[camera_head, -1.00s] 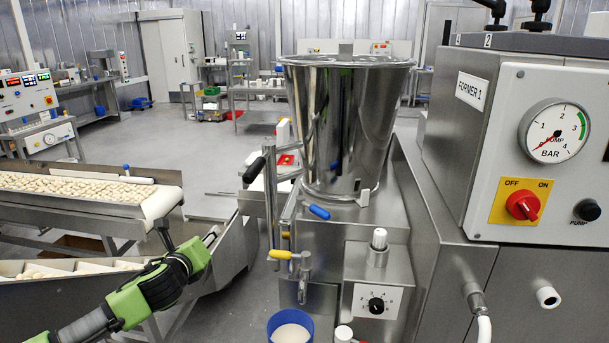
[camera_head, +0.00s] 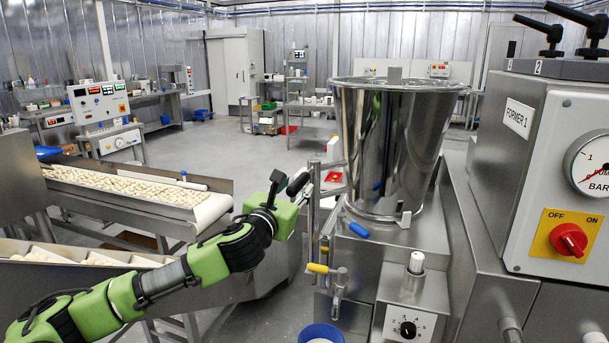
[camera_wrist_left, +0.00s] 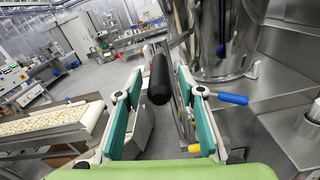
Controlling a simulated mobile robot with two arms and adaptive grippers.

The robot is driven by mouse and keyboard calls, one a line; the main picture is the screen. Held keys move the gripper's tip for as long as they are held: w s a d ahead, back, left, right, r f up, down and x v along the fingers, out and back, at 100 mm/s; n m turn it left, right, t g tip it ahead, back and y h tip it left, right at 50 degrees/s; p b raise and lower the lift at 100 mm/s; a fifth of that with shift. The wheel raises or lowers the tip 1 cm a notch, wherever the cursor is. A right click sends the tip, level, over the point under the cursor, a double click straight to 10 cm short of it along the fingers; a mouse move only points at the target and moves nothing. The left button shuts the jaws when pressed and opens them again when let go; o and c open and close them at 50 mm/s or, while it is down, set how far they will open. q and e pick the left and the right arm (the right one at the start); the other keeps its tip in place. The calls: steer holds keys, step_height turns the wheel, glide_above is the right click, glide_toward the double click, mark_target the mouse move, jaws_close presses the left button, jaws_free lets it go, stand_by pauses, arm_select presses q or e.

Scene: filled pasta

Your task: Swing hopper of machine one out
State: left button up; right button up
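The steel hopper (camera_head: 400,150) stands upright on machine one, whose grey cabinet (camera_head: 500,165) reads "FORMER 1". A black handle grip (camera_head: 298,184) sticks out from the bracket left of the hopper. My left gripper (camera_head: 284,186) is at this grip. In the left wrist view my left gripper (camera_wrist_left: 159,80) is open, with the black grip (camera_wrist_left: 159,79) between its two fingers and visible space on both sides. A blue lever (camera_head: 358,230) is at the hopper's foot, and a yellow lever (camera_head: 317,268) is lower left. My right gripper is out of view.
A conveyor (camera_head: 215,208) with pasta pieces is to the left, beside my left arm. A blue container (camera_head: 322,330) stands below the yellow lever. The red switch (camera_head: 569,240) is on the cabinet front. Open floor lies behind the conveyor.

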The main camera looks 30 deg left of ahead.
mark_target(304, 178)
arm_select(q)
steer(key=p+x, duration=0.1)
steer(key=x, duration=0.5)
steer(key=shift+w+a, duration=0.1)
steer(key=shift+w, duration=0.3)
jaws_close()
